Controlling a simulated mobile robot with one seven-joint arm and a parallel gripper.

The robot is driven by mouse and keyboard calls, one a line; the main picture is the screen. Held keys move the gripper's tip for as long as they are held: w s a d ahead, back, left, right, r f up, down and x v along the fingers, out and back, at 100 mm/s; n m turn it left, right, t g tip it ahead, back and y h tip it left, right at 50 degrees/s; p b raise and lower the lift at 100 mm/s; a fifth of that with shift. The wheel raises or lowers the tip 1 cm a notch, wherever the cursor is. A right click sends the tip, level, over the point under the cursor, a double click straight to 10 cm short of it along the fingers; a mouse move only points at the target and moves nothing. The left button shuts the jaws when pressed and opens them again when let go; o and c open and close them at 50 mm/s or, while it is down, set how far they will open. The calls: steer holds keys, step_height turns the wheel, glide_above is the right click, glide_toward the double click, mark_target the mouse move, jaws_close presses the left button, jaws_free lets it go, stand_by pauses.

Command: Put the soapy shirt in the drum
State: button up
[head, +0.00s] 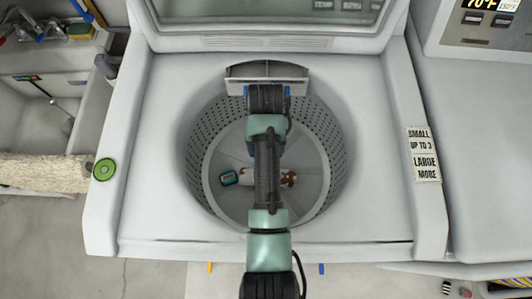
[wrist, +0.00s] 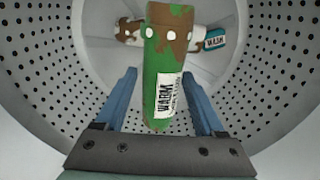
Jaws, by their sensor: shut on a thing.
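A green rolled cloth with brown stains, white dots and a "WARM" label (wrist: 166,62) stands between the fingers of my gripper (wrist: 160,75) in the wrist view. My gripper is shut on it, and the perforated drum wall surrounds the view. Whether this roll is the soapy shirt, I cannot tell. The open drum (head: 325,125) lies below my arm in the head view. My arm hides the gripper and the green roll there. A white-and-brown roll with a teal "WASH" label (head: 228,178) lies on the drum floor; it also shows in the wrist view (wrist: 215,38), partly behind the green roll.
The washer's pale top (head: 375,110) surrounds the drum opening, and its raised lid (head: 270,10) stands at the back. A sink (head: 35,110) and a beige roll (head: 45,173) are at the left. A second machine (head: 480,150) is at the right.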

step_height(320, 180, down, 6)
steer(key=shift+f+b, duration=0.15)
steer(key=shift+b, duration=0.2)
steer(key=shift+f, duration=0.1)
steer(key=o, duration=1.5)
